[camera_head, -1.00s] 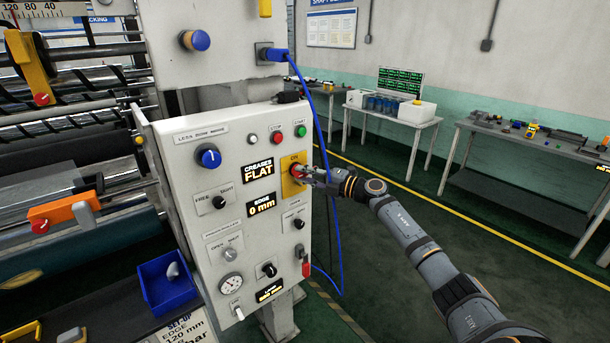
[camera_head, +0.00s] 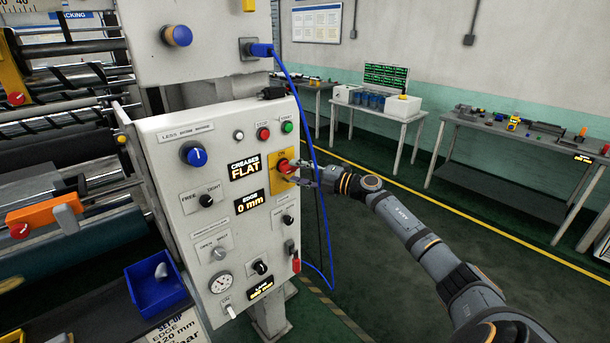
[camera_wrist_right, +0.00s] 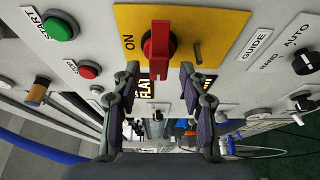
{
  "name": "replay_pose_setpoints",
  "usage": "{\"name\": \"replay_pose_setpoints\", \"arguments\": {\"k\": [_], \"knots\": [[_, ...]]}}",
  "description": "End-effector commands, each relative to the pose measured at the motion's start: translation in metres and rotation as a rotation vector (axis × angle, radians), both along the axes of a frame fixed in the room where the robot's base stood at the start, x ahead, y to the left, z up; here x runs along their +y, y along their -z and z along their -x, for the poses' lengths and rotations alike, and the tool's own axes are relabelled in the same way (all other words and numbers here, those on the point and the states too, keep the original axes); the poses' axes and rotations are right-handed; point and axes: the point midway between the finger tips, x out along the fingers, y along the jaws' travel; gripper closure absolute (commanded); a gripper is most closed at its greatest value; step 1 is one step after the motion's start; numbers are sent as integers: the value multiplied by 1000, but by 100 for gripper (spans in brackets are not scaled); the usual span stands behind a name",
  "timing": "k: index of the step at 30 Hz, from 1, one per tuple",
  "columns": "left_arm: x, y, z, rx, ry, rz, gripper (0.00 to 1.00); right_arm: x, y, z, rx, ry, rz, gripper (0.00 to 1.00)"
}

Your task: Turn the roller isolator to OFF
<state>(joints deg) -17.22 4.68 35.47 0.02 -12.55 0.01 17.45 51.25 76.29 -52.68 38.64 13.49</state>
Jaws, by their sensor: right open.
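The roller isolator is a red handle (camera_head: 285,167) on a yellow plate (camera_head: 276,181) at the right edge of the grey control panel. In the right wrist view the handle (camera_wrist_right: 160,48) stands upright in the picture on the yellow plate (camera_wrist_right: 220,25), with "ON" printed to its left. Any OFF mark is hidden or cannot be made out. My right gripper (camera_head: 303,173) is in front of the handle. My left gripper is not in view.
The grey panel (camera_head: 165,215) carries other knobs, buttons and displays close by. Stop (camera_wrist_right: 88,72) and start (camera_wrist_right: 58,28) buttons sit left of the isolator in the wrist view. A blue cable (camera_head: 312,150) hangs along the panel's right side. The floor further right is open.

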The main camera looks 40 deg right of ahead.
Motion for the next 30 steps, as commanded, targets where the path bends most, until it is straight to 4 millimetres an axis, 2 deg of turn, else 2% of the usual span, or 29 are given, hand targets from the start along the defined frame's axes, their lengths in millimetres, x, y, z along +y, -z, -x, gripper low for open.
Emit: {"name": "replay_pose_setpoints", "arguments": {"k": [4,10,30], "knots": [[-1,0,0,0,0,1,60,-12,2,24,8,-2,6,57],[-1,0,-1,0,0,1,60,-21,1,41,4,-2,5,57],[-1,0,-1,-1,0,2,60,-23,0,46,1,0,0,57]]}}
